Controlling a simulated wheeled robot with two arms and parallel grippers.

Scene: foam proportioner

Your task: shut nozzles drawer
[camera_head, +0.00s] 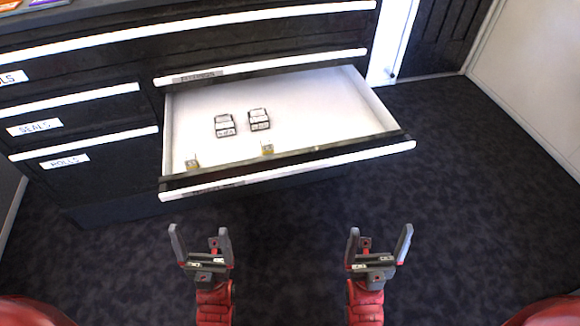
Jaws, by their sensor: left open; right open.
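One wide drawer (300,95) of the dark cabinet is pulled out, showing its white inside. Two small white boxes with dark edges, a left one (225,125) and a right one (259,119), lie in it, with small yellowish pieces near its front. A white strip (290,172) runs along the drawer's front edge. The label on that front is too dark to read. My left gripper (200,240) is open and empty, in front of the drawer's left part. My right gripper (379,242) is open and empty, in front of its right part. Both appear apart from the drawer.
Closed drawers labelled SEALS (34,127) and ROLLS (64,162) are on the left. Another closed wide drawer (210,42) is above. Dark carpet (470,200) is clear to the right. A dark door (440,35) and pale wall (535,80) stand behind.

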